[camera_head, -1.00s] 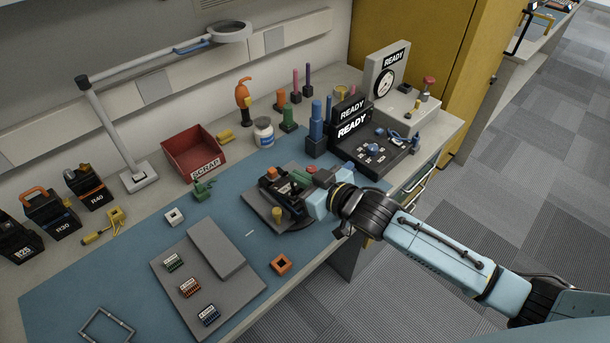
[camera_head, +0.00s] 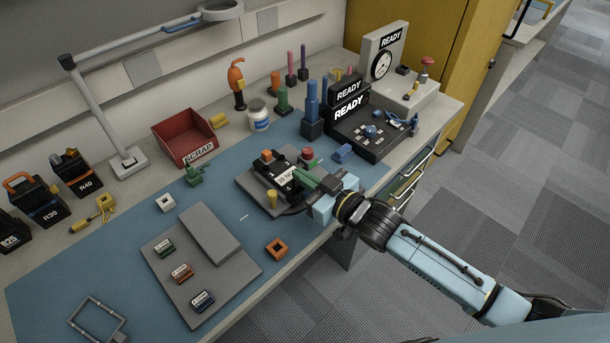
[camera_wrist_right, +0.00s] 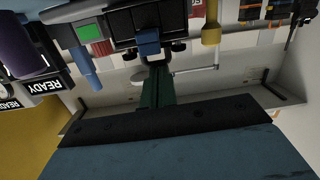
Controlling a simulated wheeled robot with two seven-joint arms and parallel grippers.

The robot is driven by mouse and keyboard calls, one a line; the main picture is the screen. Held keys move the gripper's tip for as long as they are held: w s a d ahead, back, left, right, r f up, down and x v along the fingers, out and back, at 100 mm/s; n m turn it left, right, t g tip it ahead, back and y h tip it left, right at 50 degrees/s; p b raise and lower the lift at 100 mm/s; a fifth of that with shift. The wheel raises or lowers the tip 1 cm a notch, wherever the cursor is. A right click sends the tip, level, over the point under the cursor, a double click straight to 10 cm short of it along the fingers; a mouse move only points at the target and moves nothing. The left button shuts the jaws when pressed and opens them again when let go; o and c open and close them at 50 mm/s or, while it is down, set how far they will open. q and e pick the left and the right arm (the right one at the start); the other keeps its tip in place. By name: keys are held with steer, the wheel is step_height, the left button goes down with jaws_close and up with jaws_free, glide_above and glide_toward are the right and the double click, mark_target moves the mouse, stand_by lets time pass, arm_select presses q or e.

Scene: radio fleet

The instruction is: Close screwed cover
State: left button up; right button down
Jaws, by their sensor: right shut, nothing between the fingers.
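A black radio-like unit with a white label (camera_head: 283,178) lies in a grey fixture (camera_head: 246,182) on the blue mat. An orange knob (camera_head: 267,155), a red knob (camera_head: 307,154) and a yellow post (camera_head: 271,197) stand around it. My right gripper (camera_head: 297,173) is at the unit's right side, its green fingers shut and empty, pointing across it. In the right wrist view the fingers (camera_wrist_right: 155,85) reach towards a small blue part (camera_wrist_right: 148,40) on a black body (camera_wrist_right: 140,17); I cannot tell if they touch. I cannot make out the screwed cover clearly. My left gripper is out of view.
A blue block (camera_head: 343,153) and a READY console (camera_head: 375,133) stand right of the fixture. A red SCRAP bin (camera_head: 180,143) is at the back left. A grey tray (camera_head: 222,270) with small parts and an orange square (camera_head: 277,248) lie in front.

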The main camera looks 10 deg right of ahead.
steer(key=shift+s+f, duration=0.15)
steer(key=shift+f, duration=0.25)
steer(key=shift+r, duration=0.2)
steer(key=r+p, duration=0.4)
steer(key=shift+w+a+r, duration=0.2)
steer(key=shift+w+a, duration=0.05)
steer(key=shift+w, duration=0.1)
steer(key=s+d+f, duration=0.1)
steer(key=s+d, duration=0.4)
steer(key=s, duration=0.3)
steer(key=shift+d+f, duration=0.2)
steer(key=shift+f, duration=0.05)
steer(key=shift+s, duration=0.1)
